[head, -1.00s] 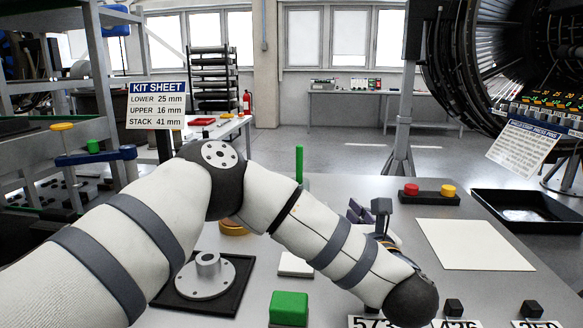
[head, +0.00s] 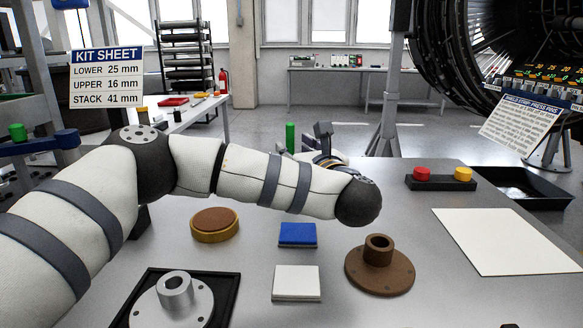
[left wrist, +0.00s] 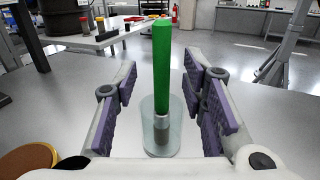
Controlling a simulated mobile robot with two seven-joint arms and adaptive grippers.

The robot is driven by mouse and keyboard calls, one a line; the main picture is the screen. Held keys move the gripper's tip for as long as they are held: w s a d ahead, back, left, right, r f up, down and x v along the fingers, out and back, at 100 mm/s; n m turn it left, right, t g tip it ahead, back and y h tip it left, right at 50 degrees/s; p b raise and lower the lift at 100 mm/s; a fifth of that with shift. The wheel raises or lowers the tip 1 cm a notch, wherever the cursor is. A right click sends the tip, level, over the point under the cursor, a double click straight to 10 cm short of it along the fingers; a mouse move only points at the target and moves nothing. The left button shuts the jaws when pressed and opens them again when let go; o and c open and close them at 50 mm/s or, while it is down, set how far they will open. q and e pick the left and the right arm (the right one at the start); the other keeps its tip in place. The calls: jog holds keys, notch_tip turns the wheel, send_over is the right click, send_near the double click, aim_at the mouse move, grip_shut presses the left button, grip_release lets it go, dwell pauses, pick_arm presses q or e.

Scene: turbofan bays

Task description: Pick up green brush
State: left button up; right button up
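The green brush (head: 290,137) stands upright at the far side of the table in the head view, its lower part hidden behind my left arm and gripper. In the left wrist view the green brush (left wrist: 162,65) rises from a clear, roundish base with a metal collar. My left gripper (head: 304,142) is partly hidden by its own arm in the head view. In the left wrist view the left gripper (left wrist: 160,85) is open, with purple-padded fingers on either side of the brush and visible gaps to it. My right gripper is not in view.
A brown flange (head: 379,276), blue block (head: 297,233), white block (head: 297,284) and brown-topped round piece (head: 214,222) sit on the near table. A red-and-yellow button box (head: 440,183) and white sheet (head: 505,241) are at right. A black tray (head: 520,190) lies beyond.

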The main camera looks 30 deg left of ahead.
aim_at(292, 143)
pick_arm(q)
jog(key=x, duration=0.4)
jog(key=shift+r, duration=0.1)
grip_shut()
jog(key=shift+d, duration=0.1)
